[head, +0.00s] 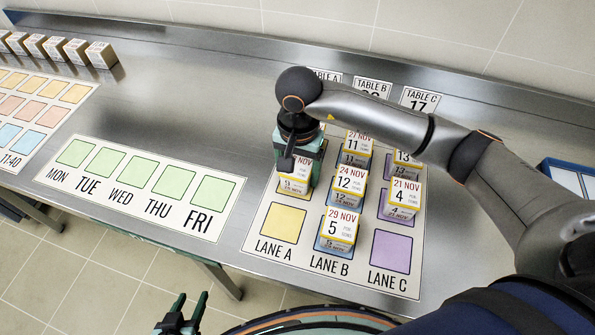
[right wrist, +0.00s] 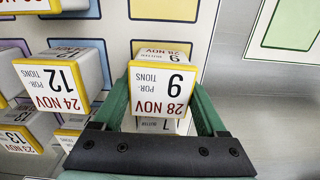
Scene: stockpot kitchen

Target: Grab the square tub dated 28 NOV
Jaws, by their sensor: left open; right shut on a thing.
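The square tub dated 28 NOV (right wrist: 160,90) has a white top with a yellow edge and reads 9 portions. It is between the green fingers of my right gripper (right wrist: 161,98), which is shut on it. In the head view my right gripper (head: 301,158) comes down over lane A and hides most of this tub (head: 292,187). I cannot tell whether the tub is lifted off the mat. My left gripper (head: 183,316) is open and empty at the bottom edge of the head view, away from the tubs.
Tubs dated 24 NOV (head: 348,180), 29 NOV (head: 341,225) and 21 NOV (head: 405,192) stand close by in lanes B and C. The yellow front square of lane A (head: 283,223) is bare. A weekday mat (head: 147,187) with empty green squares lies to the left.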

